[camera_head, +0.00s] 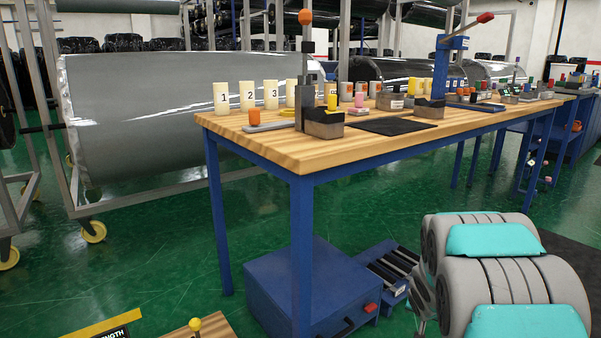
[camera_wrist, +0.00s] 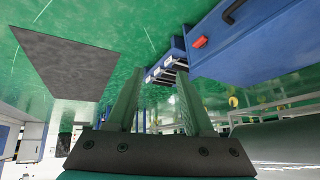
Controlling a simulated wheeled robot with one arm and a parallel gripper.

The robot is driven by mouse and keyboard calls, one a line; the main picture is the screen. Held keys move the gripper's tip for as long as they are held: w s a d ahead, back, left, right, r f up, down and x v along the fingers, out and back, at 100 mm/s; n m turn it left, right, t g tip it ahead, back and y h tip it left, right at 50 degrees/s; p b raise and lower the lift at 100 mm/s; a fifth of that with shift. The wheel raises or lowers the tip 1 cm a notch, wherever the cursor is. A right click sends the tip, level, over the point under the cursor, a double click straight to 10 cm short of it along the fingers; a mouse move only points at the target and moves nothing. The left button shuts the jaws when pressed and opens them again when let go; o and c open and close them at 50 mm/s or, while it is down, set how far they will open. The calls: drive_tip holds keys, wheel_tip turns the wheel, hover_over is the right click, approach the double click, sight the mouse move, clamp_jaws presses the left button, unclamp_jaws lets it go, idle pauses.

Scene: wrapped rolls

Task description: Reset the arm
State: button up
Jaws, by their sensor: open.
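My gripper (camera_wrist: 160,95) shows in the wrist view with its two fingers apart and nothing between them. The wrist view is upside down, with the green floor at the top. My arm (camera_head: 505,275), grey with turquoise covers, is at the lower right of the head view and looks folded. The gripper itself is hard to make out in the head view. No object touches the fingers.
A workbench (camera_head: 330,155) with a wooden top carries numbered cream cylinders (camera_head: 222,94) and several small items. A blue cabinet (camera_head: 310,285) stands beneath it, also in the wrist view (camera_wrist: 250,45). A large wrapped roll (camera_head: 150,120) sits on a wheeled rack behind.

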drive_tip(key=s+a+r+n+g+p, duration=0.1)
drive_tip(key=s+a+r+g, duration=0.1)
drive_tip(key=s+r, duration=0.45)
drive_tip(key=s+a+r+g+p, duration=0.1)
drive_tip(key=s+a+r+g, duration=0.15)
drive_tip(key=s, duration=0.65)
drive_tip(key=s+a+r+n+g+y, duration=0.1)
drive_tip(key=s+a, duration=0.3)
drive_tip(key=s, duration=0.5)
drive_tip(key=s+a+r+n+g+p, duration=0.1)
drive_tip(key=s+a+r, duration=0.3)
drive_tip(key=s, duration=0.5)
drive_tip(key=s+a+r+n+g+y, duration=0.1)
drive_tip(key=s+a+r+n+g, duration=0.1)
drive_tip(key=s, duration=0.7)
drive_tip(key=shift+a+r+n+y, duration=0.25)
drive_tip(key=shift+a+n, duration=0.25)
drive_tip(key=shift+a, duration=0.55)
